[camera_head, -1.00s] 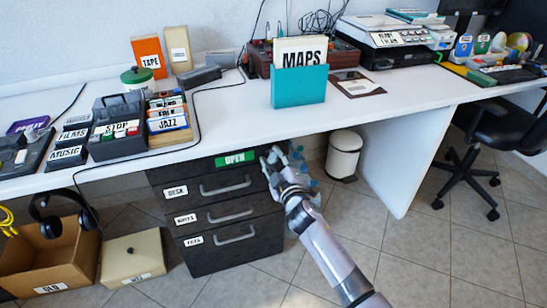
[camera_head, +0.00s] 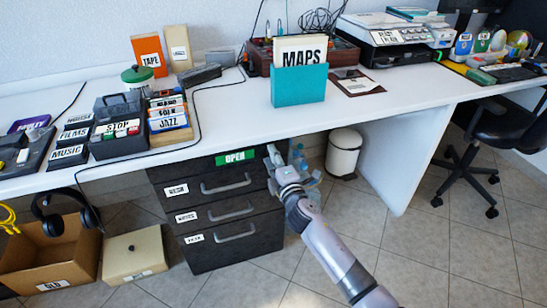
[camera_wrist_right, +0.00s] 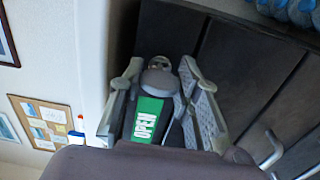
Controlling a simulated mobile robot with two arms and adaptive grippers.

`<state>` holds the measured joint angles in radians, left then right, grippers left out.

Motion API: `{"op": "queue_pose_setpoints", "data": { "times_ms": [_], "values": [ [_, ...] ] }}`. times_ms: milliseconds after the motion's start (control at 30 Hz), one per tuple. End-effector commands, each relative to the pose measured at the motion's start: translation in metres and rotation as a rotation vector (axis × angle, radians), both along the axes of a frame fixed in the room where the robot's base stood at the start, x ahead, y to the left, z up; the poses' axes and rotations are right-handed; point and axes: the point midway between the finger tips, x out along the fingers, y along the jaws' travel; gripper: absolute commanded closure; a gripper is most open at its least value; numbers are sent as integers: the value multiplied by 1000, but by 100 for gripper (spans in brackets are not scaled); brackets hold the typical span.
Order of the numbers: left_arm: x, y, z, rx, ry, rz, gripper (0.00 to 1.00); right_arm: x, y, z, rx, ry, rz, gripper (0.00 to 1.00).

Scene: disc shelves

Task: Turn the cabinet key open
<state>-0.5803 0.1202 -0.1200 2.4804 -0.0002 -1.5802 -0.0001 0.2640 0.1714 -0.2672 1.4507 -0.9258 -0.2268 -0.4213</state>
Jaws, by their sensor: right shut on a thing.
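The dark drawer cabinet (camera_head: 222,229) stands under the white desk, and its three drawers look closed. A green OPEN label (camera_head: 237,157) is on its top front strip. My right gripper (camera_head: 271,156) is at the cabinet's upper right front corner, right of the label. In the right wrist view its two fingers stand on either side of a small grey key (camera_wrist_right: 160,63) and are shut on it. The gripper hides the key in the head view. The green label (camera_wrist_right: 147,118) also shows between the fingers in the wrist view. My left gripper is not in view.
The desk edge (camera_head: 225,152) runs just above the gripper. Blue bottles (camera_head: 300,160) and a white bin (camera_head: 343,153) stand right of the cabinet. A cardboard box (camera_head: 50,262) and a beige box (camera_head: 135,255) are on the floor at left. Floor in front is clear.

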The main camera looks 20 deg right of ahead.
Motion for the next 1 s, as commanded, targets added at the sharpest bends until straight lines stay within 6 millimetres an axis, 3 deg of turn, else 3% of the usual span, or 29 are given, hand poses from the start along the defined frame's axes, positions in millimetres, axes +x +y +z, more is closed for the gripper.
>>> {"op": "queue_pose_setpoints", "data": {
  "times_ms": [500, 533, 833, 1000],
  "values": [
    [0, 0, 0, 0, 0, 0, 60, 0, 1, -1, -20, 1, 2, 97],
    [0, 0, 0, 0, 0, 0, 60, 0, 1, -1, -20, 1, 2, 68],
    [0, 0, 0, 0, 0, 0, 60, 0, 0, -1, -18, 0, 1, 48],
    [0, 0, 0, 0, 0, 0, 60, 0, 0, 0, -18, -1, 0, 48]
  ]
}}
